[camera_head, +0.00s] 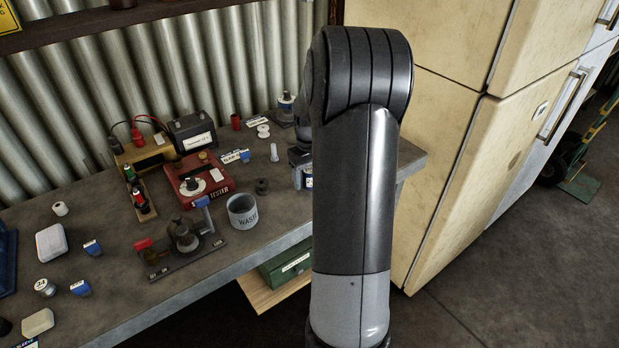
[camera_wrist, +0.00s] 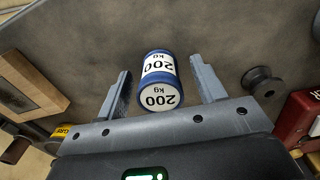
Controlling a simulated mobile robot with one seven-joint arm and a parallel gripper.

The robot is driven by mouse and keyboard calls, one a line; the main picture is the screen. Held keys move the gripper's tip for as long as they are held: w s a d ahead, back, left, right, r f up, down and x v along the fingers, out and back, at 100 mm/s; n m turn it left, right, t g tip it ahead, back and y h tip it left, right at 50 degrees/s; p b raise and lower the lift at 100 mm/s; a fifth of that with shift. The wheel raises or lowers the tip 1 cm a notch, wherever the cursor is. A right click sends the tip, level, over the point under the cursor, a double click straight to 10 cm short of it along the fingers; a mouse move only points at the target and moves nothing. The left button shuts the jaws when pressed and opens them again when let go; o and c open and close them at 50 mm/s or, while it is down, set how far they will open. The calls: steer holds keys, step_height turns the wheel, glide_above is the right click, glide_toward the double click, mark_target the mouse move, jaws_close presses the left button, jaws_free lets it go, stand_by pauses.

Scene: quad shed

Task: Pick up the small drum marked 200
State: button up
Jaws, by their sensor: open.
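The small drum (camera_wrist: 160,82) is a blue cylinder with white bands reading "200 kg", seen in the wrist view. It lies in the picture between the two fingers of my gripper (camera_wrist: 160,70), which are spread apart with a visible gap on each side of it. My gripper is open and holds nothing. In the head view my arm hides most of the gripper; a blue and white piece beside the arm (camera_head: 307,178) seems to be the drum, mostly covered.
A dark spool (camera_wrist: 262,84) and the red tester box (camera_wrist: 298,118) are at the right in the wrist view. A wooden frame (camera_wrist: 50,100) is at the left. In the head view, the grey WASTE cup (camera_head: 242,211) stands near the bench's front edge, and a tall cream cabinet (camera_head: 455,130) is at the right.

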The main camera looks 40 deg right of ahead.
steer(key=shift+f, duration=0.15)
steer(key=c, duration=1)
steer(key=shift+c, duration=0.5)
